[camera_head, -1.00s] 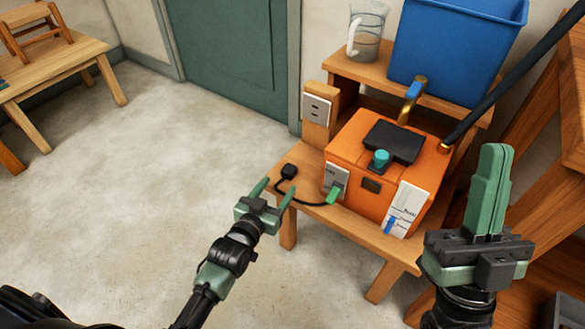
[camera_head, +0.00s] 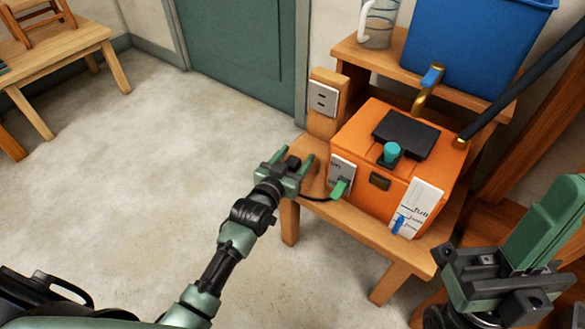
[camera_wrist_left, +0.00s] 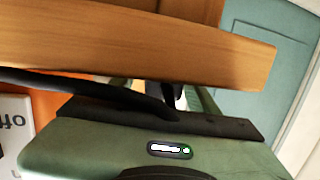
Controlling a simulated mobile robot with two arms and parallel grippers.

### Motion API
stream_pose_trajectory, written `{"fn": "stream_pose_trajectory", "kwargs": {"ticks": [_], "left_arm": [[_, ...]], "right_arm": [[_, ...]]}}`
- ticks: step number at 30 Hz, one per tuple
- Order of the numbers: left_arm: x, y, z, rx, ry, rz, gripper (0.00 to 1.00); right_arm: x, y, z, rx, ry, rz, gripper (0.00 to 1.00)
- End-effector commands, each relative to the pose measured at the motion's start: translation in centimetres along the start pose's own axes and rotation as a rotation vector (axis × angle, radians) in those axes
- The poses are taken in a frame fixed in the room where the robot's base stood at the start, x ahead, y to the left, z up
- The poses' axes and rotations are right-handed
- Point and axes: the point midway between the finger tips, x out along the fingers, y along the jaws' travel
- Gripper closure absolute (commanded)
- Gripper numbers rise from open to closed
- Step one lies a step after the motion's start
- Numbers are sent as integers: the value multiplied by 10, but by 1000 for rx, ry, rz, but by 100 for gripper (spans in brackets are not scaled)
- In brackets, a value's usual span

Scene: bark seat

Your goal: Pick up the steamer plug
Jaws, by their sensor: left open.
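The steamer plug (camera_head: 293,162) is small and black, at the left edge of the wooden stand. A black cord joins it toward the orange steamer box (camera_head: 367,178). My left gripper (camera_head: 286,164) is open, and the plug shows between its two fingers; whether they touch it cannot be told. In the left wrist view the cord (camera_wrist_left: 85,90) crosses in front of the gripper, and a dark piece, likely the plug (camera_wrist_left: 169,93), is partly hidden there. My right gripper (camera_head: 562,217) is at the right edge with its fingers together, empty.
A wooden post with a socket plate (camera_head: 323,97) stands just behind the plug. The stand's top (camera_head: 362,228) runs under the box, and its edge (camera_wrist_left: 140,47) spans the wrist view. A blue bin (camera_head: 477,45) sits on the shelf behind. Open floor lies left.

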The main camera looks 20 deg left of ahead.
Motion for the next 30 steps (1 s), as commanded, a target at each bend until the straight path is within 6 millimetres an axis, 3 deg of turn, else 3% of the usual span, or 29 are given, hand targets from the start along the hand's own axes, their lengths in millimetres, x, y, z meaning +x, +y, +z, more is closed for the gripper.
{"fn": "stream_pose_trajectory", "kwargs": {"ticks": [3,11,17,30], "left_arm": [[12,0,1,0,0,0,40],[13,0,0,1,-1,0,43],[13,0,0,1,-1,0,98],[11,0,-10,1,1,0,100]], "right_arm": [[-7,0,2,0,-1,0,100],[-6,0,1,0,-2,0,100],[-6,0,2,0,-2,0,100],[-1,0,0,0,-2,0,100]]}}
